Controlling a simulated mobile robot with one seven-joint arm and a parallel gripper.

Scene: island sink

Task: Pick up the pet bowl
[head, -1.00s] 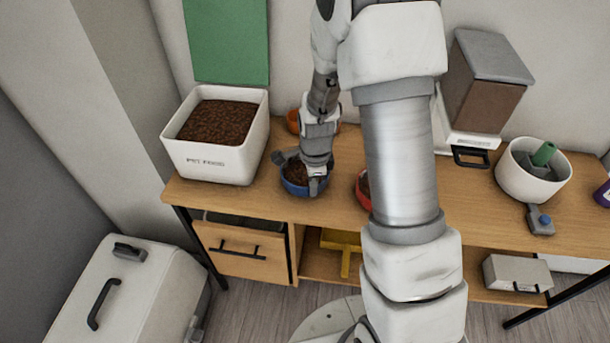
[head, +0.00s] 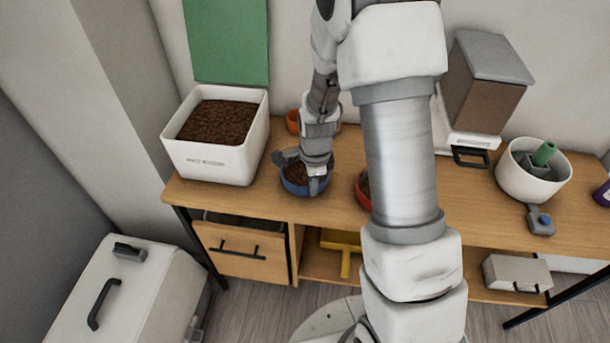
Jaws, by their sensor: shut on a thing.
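A blue pet bowl (head: 296,188) with brown kibble in it is on the wooden table, right of the white food bin. My gripper (head: 304,172) is over this bowl, with one finger at its left rim and the other at its front right. It is shut on the blue bowl. I cannot tell whether the bowl is clear of the table top. A red bowl (head: 363,190) stands to the right, mostly hidden behind my arm. An orange bowl (head: 293,121) is behind, partly hidden by my wrist.
A white bin (head: 214,163) full of kibble stands close on the left. A food dispenser (head: 485,85) and a white bowl-shaped container (head: 530,180) stand on the right. The table front (head: 250,205) is clear. A white lidded box (head: 135,300) is on the floor.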

